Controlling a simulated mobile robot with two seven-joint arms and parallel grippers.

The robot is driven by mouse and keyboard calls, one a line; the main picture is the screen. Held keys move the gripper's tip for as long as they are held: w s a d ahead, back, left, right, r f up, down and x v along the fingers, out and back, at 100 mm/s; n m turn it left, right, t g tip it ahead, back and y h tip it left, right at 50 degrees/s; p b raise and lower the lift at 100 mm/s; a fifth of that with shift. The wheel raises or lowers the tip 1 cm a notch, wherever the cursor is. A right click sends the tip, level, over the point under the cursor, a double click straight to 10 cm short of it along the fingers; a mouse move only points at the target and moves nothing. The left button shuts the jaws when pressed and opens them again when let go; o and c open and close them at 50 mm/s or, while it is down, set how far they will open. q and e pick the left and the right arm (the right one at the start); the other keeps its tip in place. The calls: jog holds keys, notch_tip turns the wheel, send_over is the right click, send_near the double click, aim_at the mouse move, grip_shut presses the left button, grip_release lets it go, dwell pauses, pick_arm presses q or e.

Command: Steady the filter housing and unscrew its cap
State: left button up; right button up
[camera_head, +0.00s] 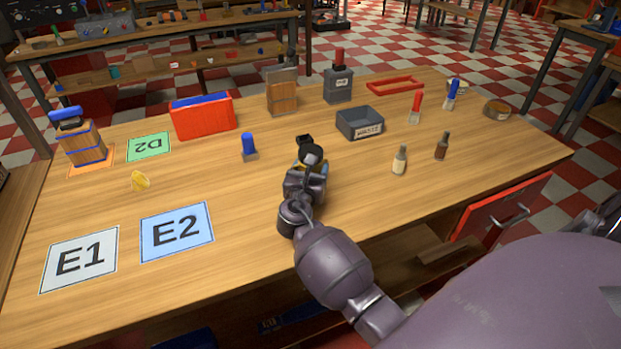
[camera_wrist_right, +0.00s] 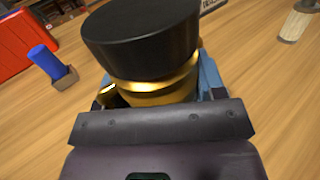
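The filter housing stands near the middle of the table, largely hidden behind my right gripper in the head view. Its wide black cap (camera_head: 311,154) shows above the gripper. In the right wrist view the black cap (camera_wrist_right: 140,38) fills the upper middle, over a shiny gold neck (camera_wrist_right: 158,88). Bits of blue show on either side of the neck. My right gripper (camera_head: 306,170) is right up against the housing. Its fingertips are hidden, so I cannot tell whether it grips the housing or cap. My left gripper is in neither view.
A grey bin (camera_head: 360,124) stands right of the housing, and a blue-handled item (camera_head: 249,147) stands left. A red box (camera_head: 203,117) is behind left. Mats E1 (camera_head: 57,282) and E2 (camera_head: 150,250) are bare.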

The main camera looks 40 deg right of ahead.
aim_at(311, 149)
jog(key=c, duration=0.6)
jog(key=shift+o, duration=0.2)
notch_tip(311, 149, up, 7)
jog(key=shift+f+p, duration=0.2)
jog(key=shift+p, duration=0.95)
pick_arm(q)
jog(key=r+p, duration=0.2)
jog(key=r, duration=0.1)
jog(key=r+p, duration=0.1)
jog(key=p, duration=0.1)
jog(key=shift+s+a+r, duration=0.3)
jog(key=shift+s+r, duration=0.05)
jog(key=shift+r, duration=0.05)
pick_arm(e)
notch_tip(311, 149, up, 14)
jog(key=shift+f, duration=0.25)
jog(key=o, duration=0.5)
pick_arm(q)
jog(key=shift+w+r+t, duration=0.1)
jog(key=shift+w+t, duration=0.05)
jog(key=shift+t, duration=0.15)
pick_arm(e)
jog(key=c, duration=0.8)
jog(key=shift+o, duration=0.2)
